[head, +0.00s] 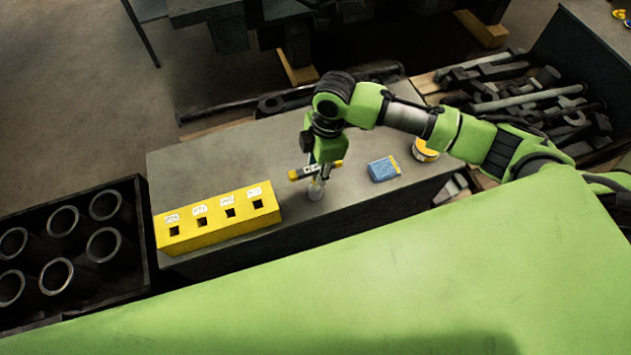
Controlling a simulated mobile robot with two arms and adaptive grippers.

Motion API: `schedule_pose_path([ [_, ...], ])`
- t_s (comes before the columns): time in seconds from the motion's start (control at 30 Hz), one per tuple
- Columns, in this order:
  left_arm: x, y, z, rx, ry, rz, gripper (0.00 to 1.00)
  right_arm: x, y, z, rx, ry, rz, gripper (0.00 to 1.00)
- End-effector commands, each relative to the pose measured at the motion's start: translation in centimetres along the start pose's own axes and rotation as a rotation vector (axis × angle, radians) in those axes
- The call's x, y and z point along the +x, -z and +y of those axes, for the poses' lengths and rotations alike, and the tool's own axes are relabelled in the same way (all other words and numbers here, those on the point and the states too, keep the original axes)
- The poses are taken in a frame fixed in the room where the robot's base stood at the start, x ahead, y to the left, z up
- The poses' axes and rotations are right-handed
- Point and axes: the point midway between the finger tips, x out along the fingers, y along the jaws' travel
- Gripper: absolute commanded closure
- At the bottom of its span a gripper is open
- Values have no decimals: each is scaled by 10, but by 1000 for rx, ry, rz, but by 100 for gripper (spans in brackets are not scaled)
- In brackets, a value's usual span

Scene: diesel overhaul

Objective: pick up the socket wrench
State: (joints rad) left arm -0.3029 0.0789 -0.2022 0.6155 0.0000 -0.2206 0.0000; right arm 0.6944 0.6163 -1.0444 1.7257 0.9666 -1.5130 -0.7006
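A small tool, which looks like the socket wrench (297,174), is at the middle of the grey bench top in the head view. It has a crossbar with yellow ends and a pale metal lower part (316,190) below it. My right gripper (321,163) points down right at the crossbar and covers its middle. Its fingers are small and partly hidden, so I cannot tell whether they are closed on the bar. I cannot tell whether the tool touches the bench. My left gripper is not in view.
A yellow block (218,219) with several square holes and labels stands left on the grey bench (215,160). A blue box (383,169) and a yellow-rimmed tin (425,151) are to the right. A crate of metal cylinders (146,225) is far left. Metal rods (528,97) lie upper right.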

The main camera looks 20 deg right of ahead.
Motion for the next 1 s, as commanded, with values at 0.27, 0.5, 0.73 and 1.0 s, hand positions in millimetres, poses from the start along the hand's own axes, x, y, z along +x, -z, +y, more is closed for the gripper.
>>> schedule_pose_path([
  [0.27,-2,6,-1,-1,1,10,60,40,4,1,0,3,0,71],
  [0.5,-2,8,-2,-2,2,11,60,48,3,2,-1,0,0,71],
  [0.73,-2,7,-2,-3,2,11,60,48,3,2,-1,0,0,100],
  [1.0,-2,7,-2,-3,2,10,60,47,3,2,0,-1,1,100],
])
